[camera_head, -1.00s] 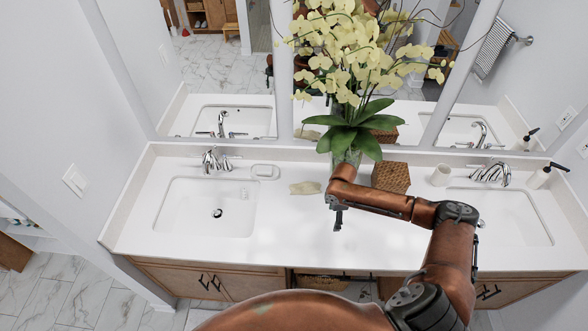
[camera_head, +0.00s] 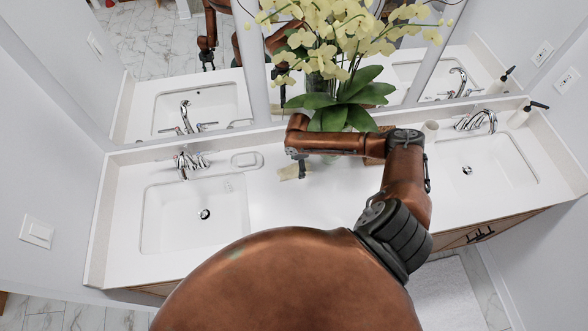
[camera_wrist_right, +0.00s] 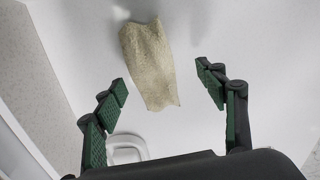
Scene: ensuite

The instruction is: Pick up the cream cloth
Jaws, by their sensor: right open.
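The cream cloth (camera_head: 290,173) lies flat on the white counter, partly covered by my right gripper in the head view. My right gripper (camera_head: 303,170) is above it, pointing down. In the right wrist view the whole cloth (camera_wrist_right: 148,65) shows as a rumpled cream strip on the counter. The open fingers (camera_wrist_right: 165,88) stand on either side of its near end, with nothing between them touching the cloth that I can see. My left gripper is not in view.
A white soap dish (camera_head: 247,160) lies left of the cloth, by the left sink (camera_head: 195,215). The potted orchid (camera_head: 345,95) stands behind my right arm. The counter in front of the cloth is clear.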

